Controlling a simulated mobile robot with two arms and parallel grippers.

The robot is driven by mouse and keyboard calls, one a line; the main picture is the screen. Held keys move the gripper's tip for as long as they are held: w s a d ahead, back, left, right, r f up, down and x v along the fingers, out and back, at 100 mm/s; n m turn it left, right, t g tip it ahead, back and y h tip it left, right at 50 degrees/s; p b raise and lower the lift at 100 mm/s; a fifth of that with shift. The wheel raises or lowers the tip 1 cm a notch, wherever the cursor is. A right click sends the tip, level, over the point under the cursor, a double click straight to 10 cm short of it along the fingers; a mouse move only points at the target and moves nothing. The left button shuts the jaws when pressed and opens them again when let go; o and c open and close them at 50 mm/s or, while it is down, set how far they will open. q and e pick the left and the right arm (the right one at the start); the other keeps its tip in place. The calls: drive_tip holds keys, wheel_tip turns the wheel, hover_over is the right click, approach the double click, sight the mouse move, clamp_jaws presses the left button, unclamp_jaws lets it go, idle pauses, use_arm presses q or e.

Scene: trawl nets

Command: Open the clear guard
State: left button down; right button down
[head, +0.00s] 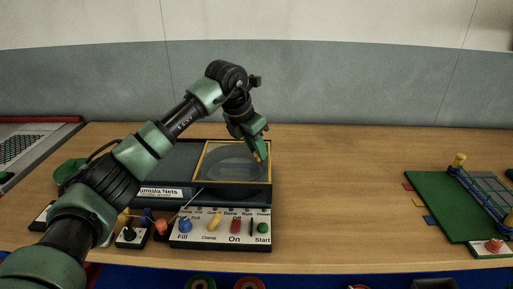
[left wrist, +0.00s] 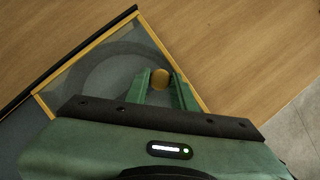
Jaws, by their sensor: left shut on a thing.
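The clear guard (head: 225,165) is a see-through panel in a yellow frame on the dark machine box (head: 178,155). It looks lowered over a round shape beneath it; any small gap cannot be told. In the left wrist view the guard (left wrist: 100,73) shows its yellow edge and a round yellow knob (left wrist: 160,79). My left gripper (head: 261,153) reaches down at the guard's right edge. In the left wrist view its green fingers (left wrist: 161,88) are shut on the knob, one on each side. My right gripper is not in view.
A control panel (head: 222,239) with a blue knob, yellow lever and red and green buttons fronts the machine. A green board (head: 437,205) with a blue rail and net lies at the right. The wooden table (head: 335,195) between them is clear.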

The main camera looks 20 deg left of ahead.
use_arm(q)
drive_tip(key=shift+a, duration=0.1)
idle(0.8)
